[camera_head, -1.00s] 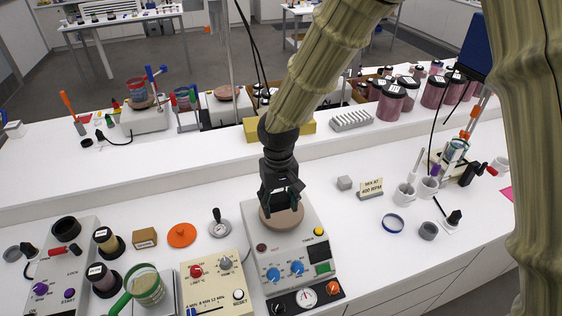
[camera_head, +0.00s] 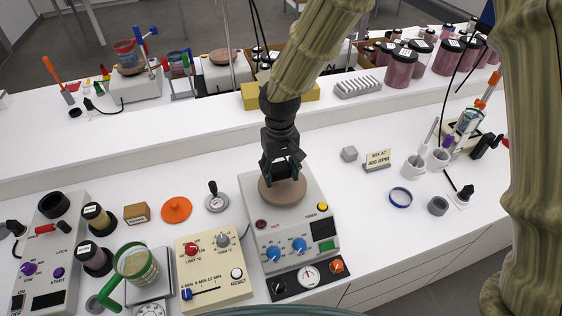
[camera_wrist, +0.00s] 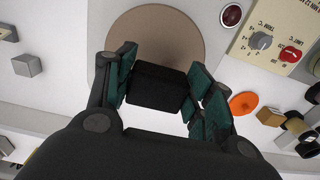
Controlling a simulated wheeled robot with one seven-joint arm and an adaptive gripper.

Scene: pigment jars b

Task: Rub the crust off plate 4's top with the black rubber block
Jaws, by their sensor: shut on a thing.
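A hotplate stirrer (camera_head: 292,226) with a round brownish top plate (camera_head: 284,194) stands mid-bench. I cannot read a plate number on it. My gripper (camera_head: 283,172) is over the back part of the round top, pointing down. In the wrist view my gripper (camera_wrist: 160,84) is shut on the black rubber block (camera_wrist: 158,88), with teal finger pads on both sides. The round top (camera_wrist: 150,32) shows beyond the block. I cannot tell whether the block touches it. The surface I see looks evenly brown; the part under the block is hidden.
A beige timer box (camera_head: 213,266) stands close left of the hotplate, with a dark knob strip (camera_head: 308,274) in front. A grey cube (camera_head: 349,153) and a sign card (camera_head: 378,159) stand to the right.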

